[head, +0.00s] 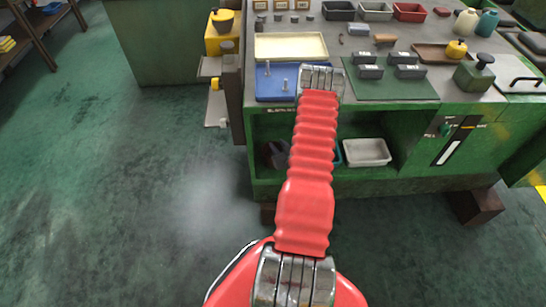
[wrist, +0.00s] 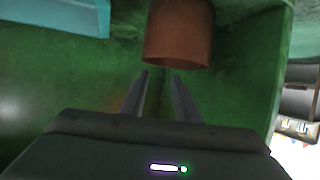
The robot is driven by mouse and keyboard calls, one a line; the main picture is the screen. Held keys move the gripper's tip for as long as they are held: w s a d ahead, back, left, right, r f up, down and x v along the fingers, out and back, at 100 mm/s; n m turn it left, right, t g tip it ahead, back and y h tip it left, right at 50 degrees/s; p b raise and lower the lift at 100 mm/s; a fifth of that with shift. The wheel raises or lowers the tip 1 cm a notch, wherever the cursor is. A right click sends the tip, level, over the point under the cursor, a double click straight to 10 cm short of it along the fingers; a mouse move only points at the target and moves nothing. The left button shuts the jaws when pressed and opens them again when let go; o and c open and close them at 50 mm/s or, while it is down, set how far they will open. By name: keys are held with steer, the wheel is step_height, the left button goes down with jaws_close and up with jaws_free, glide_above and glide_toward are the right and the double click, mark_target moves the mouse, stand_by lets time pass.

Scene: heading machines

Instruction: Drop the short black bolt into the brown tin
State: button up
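The brown tin (wrist: 178,35) shows at the top of the wrist view, inside a green-walled space. It appears as a plain brown cylinder, and I cannot see into it. My gripper (wrist: 160,74) points toward the tin. Its two fingers are apart, with nothing visible between them, and the tips look short of the tin. I do not make out a short black bolt in either view. In the head view my red arm reaches over the green bench and hides part of the lower shelf; the tin is not visible there.
The bench's lower shelf holds a white tray (head: 367,152). A light-blue container (wrist: 60,14) is at the wrist view's upper left. On top are a blue tray (head: 272,94) with silver bolts, a cream tray (head: 290,46), and a green mat (head: 395,91) with dark blocks. The floor at left is clear.

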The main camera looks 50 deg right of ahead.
steer(key=v, duration=1.2)
steer(key=shift+s+a+f, duration=0.1)
stand_by(0.5)
